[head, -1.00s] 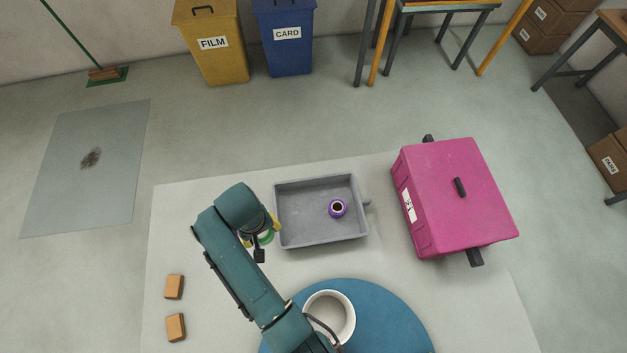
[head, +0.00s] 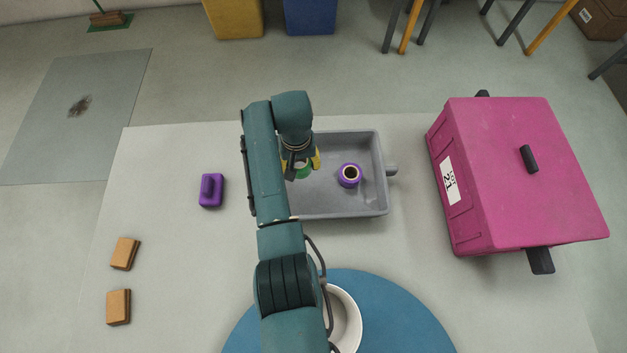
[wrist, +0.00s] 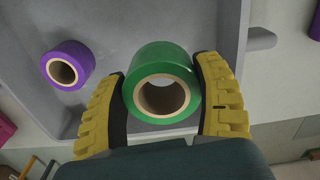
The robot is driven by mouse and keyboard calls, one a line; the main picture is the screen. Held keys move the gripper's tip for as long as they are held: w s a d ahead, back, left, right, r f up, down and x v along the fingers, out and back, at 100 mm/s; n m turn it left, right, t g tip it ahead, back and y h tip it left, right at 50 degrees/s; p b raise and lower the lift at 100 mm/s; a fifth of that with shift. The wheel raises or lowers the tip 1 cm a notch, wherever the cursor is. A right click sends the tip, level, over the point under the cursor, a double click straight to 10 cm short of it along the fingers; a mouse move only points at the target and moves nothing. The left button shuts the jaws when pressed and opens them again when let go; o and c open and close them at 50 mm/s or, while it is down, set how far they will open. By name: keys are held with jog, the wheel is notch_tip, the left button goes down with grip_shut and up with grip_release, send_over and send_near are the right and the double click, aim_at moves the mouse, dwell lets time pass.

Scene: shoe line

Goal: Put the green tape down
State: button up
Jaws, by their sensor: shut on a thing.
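The green tape (wrist: 160,60) is a roll with a tan cardboard core, held between the two yellow-padded fingers of my gripper (wrist: 163,100). In the head view the green tape (head: 303,172) shows partly below my gripper (head: 301,164), over the left part of a grey tray (head: 335,209). My arm hides part of the tray's left side. The wrist view shows the grey tray (wrist: 110,25) behind the roll. I cannot tell whether the roll touches the tray floor.
A purple tape roll (head: 349,176) lies in the tray, right of the green one; it also shows in the wrist view (wrist: 85,58). A purple block-like thing (head: 211,190), two brown blocks (head: 125,254), a white round container (head: 346,318) and a pink box (head: 522,180) surround the tray.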

aim_at(302, 182)
notch_tip(302, 182, down, 8)
jog(key=b, duration=0.3)
jog(key=shift+s+b, duration=0.1)
jog(key=shift+b, duration=0.2)
jog(key=shift+f, duration=0.2)
jog(key=o, duration=1.2)
jog(key=shift+o, duration=0.2)
